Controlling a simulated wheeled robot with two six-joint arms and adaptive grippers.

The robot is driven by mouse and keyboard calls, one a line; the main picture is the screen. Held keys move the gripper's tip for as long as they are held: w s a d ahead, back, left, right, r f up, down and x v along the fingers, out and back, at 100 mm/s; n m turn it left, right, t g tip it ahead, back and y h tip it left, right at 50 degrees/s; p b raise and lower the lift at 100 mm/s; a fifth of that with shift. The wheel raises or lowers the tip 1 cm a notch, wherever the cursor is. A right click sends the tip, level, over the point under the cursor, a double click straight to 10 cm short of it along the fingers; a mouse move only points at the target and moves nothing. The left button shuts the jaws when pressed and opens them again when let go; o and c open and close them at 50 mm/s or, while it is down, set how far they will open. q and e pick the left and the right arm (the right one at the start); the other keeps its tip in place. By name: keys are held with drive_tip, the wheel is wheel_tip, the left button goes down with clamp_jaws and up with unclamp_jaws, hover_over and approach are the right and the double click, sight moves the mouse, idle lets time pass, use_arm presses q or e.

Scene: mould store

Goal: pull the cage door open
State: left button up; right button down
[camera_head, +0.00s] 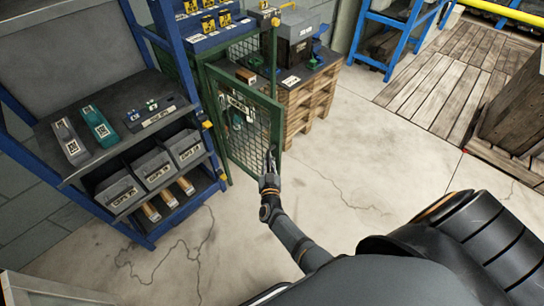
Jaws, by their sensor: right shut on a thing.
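The cage door (240,151) is a green frame with wire mesh. It stands swung out from the green cage (176,47), so part of the inside shows behind it. My right gripper (271,160) is shut on the free edge of the door, near its lower outer corner. The exact part between the fingers is too small to make out. My left gripper is not in view.
A blue-framed shelf (141,230) with grey bins and small parts stands close on the left. A wooden pallet stack (311,103) with grey equipment stands just behind the door. Wooden crates (512,118) are at the right. The concrete floor (350,165) is clear in the middle.

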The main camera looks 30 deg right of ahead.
drive_tip(key=shift+s+a+f, duration=0.3)
drive_tip(key=shift+s+a, duration=0.05)
drive_tip(key=shift+a, duration=0.1)
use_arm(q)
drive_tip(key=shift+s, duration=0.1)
use_arm(e)
drive_tip(key=shift+a, duration=0.15)
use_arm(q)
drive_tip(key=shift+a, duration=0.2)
use_arm(e)
drive_tip(key=c, duration=1.8)
unclamp_jaws()
drive_tip(key=shift+s, duration=0.1)
drive_tip(key=o, duration=0.4)
drive_tip(key=shift+s+r, duration=0.15)
drive_tip(key=shift+r, duration=0.05)
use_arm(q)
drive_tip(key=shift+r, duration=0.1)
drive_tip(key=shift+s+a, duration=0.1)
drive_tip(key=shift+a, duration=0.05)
use_arm(e)
drive_tip(key=shift+w, duration=0.2)
